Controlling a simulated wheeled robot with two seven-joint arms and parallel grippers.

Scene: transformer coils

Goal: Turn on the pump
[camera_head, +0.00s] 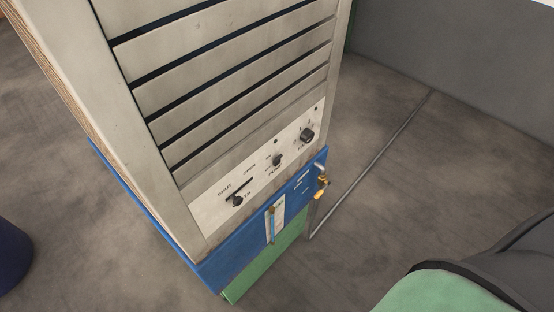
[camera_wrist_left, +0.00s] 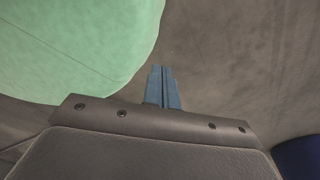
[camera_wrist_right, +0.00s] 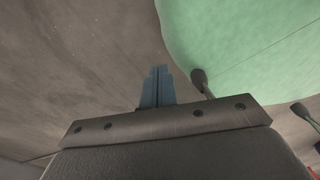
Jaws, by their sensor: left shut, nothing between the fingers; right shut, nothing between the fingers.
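A beige cabinet (camera_head: 225,75) with slanted louvres stands in the head view. Its pale control panel (camera_head: 262,160) has several black controls. A small knob (camera_head: 277,161) in the middle has a label below that seems to read PUMP. Its exact setting is too small to tell. A lever (camera_head: 236,200) sits at the left by a slot marked SHUT and OPEN. A larger black knob (camera_head: 307,135) is at the right. My left gripper (camera_wrist_left: 162,70) and my right gripper (camera_wrist_right: 157,70) are shut and empty, pointing over bare floor. Neither shows in the head view.
Under the panel is a blue base (camera_head: 235,250) with a gauge strip (camera_head: 275,218) and a brass valve (camera_head: 322,187) sticking out at the right. A thin pipe (camera_head: 375,162) runs along the floor. A dark blue round object (camera_head: 12,255) stands at the left.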

